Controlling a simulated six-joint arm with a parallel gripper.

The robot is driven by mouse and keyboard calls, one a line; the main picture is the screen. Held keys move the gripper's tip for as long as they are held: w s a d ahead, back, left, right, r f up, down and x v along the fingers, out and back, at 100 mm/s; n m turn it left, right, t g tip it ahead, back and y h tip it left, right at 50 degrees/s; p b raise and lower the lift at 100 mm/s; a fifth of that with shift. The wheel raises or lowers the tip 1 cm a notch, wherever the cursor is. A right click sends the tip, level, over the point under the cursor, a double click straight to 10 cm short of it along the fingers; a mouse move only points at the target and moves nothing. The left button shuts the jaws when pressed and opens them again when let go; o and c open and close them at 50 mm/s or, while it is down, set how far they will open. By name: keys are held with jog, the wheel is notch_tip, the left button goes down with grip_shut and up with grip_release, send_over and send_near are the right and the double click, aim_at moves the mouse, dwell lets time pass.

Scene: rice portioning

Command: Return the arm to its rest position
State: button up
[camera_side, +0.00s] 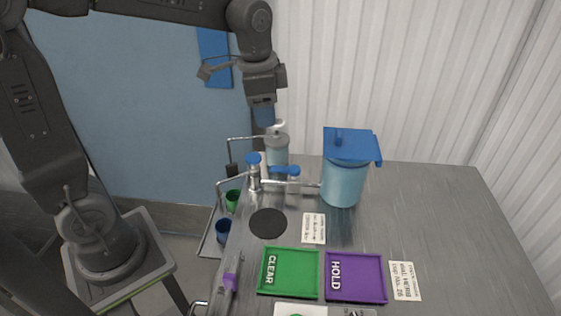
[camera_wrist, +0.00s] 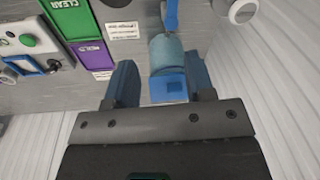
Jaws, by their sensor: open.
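My gripper (camera_side: 264,113) is raised above the back left of the metal table, with its blue fingers pointing down. In the wrist view my gripper (camera_wrist: 158,65) shows its two blue fingers spread apart. A light-blue cylinder (camera_wrist: 165,52) with a blue part shows between and beyond them, and I cannot tell its distance. In the side view a grey-topped dispenser (camera_side: 278,150) stands just below the gripper. The fingertips overlap its top region in the picture, and I cannot tell whether they touch.
A light-blue bin (camera_side: 342,186) with a blue lid stands right of the dispenser. Blue-topped metal taps (camera_side: 254,175) are in front. A green CLEAR tray (camera_side: 290,250) and purple HOLD tray (camera_side: 355,256) lie nearer. The table's right side (camera_side: 440,215) is clear. A corrugated wall (camera_side: 400,80) stands behind.

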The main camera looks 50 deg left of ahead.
jog(key=s+d+n+t, duration=0.1)
jog(key=s+n+t, duration=0.3)
jog(key=s, duration=1.1)
jog(key=n, duration=0.2)
jog(key=shift+s+d+r+n, duration=0.15)
jog(key=shift+d+n, duration=0.15)
jog(key=shift+n, duration=0.1)
